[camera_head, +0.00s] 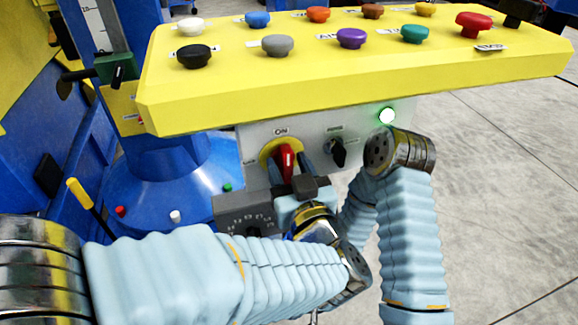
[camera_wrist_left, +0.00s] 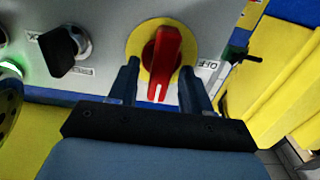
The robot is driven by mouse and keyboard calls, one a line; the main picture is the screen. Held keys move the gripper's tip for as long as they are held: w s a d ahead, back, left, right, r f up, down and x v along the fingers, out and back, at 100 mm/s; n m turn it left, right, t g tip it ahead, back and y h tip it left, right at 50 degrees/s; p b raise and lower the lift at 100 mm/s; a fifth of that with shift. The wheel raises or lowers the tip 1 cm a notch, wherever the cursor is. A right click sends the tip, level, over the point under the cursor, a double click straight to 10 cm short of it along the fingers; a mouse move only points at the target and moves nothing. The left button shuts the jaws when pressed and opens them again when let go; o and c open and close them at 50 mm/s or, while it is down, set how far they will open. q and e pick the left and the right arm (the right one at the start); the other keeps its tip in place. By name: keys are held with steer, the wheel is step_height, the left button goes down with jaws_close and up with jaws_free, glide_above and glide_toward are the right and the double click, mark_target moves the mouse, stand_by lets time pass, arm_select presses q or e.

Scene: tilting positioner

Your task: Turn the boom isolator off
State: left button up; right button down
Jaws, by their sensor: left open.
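The boom isolator is a red rotary handle (camera_head: 287,160) on a yellow disc, set in the grey panel under the yellow console. An ON label (camera_head: 281,132) sits above it in the head view. In the wrist view the red handle (camera_wrist_left: 165,62) has its white mark at the lower end, and an OFF label (camera_wrist_left: 208,64) lies to its right. That view looks turned over relative to the head view. My left gripper (camera_wrist_left: 158,88) is open, with one finger on each side of the handle; I cannot tell whether they touch it. My right gripper is not seen.
A black selector switch (camera_head: 338,152) sits beside the isolator, with a lit green lamp (camera_head: 387,116) farther right. The yellow console (camera_head: 350,85) with several coloured mushroom buttons overhangs the panel. A dark grey box (camera_head: 245,214) is below left. My right arm is close by on the right.

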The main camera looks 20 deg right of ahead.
arm_select(q)
jaws_close()
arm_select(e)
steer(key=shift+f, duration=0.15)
